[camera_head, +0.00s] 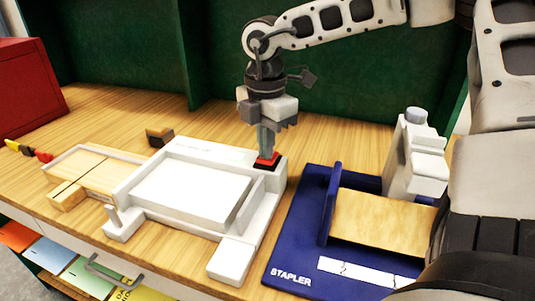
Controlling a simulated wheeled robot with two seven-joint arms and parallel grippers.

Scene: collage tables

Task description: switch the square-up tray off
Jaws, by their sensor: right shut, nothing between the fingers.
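The square-up tray (165,153) is a white unit in the middle of the wooden table, with a raised rim and a white sheet or stack (192,193) inside. A red switch on a black base (268,161) sits at its back right corner. My right gripper (267,150) points straight down over this switch. Its fingers are together and empty, with the tips at or just above the red part; I cannot tell whether they touch. The fingers partly hide the switch, so its position is unclear. My left gripper is not in view.
A blue stapler station (302,255) with a wooden plate and white stapler stands right of the tray. A wooden tray (98,172) lies to the left, and a red box (28,80) stands far left. Green panels (120,50) close off the back.

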